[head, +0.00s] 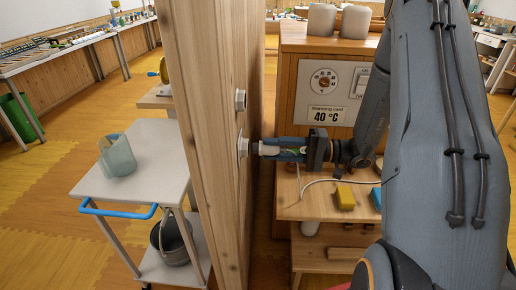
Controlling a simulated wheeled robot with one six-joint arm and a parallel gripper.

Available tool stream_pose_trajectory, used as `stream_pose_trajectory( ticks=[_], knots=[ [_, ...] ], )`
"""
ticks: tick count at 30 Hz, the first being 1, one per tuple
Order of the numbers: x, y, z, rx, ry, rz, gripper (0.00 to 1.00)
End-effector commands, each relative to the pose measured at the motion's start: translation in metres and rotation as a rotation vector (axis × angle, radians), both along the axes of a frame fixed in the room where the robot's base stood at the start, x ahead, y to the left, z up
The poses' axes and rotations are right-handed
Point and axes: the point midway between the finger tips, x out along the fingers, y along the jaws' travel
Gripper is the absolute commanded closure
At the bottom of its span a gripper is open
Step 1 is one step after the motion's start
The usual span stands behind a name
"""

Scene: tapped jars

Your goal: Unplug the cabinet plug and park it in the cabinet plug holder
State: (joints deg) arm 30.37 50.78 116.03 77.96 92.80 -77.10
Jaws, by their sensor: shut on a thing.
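My gripper (282,149) reaches left toward the wooden wall. Its fingers are shut on the pale cabinet plug (269,150), which is held level. The plug's front end is at the white socket (243,147) on the wall; I cannot tell whether its pins are in or just clear. Another small white fitting (240,100) is higher on the same wall; I cannot tell whether it is the plug holder. The wooden warming cabinet (288,90) stands behind my gripper, with a dial and a 40 °C label. A white cable (330,181) runs below my gripper.
A yellow block (344,196) and a blue block (375,198) lie on the wooden shelf below my arm. Left of the wall, a white trolley (150,160) carries a translucent container (117,156), with a dark bucket (173,240) below. My arm fills the right side.

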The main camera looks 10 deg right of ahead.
Motion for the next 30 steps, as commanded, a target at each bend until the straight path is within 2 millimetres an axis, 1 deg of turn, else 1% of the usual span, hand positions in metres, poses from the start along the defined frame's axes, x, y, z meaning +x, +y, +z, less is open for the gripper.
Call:
stream_pose_trajectory(
  ticks=[11, 30],
  knots=[
    [-0.001, -0.004, 0.0, 0.0, 0.0, 0.0, 0.95],
    [-0.018, -0.056, 0.0, 0.0, -0.001, -0.001, 0.95]
  ],
)
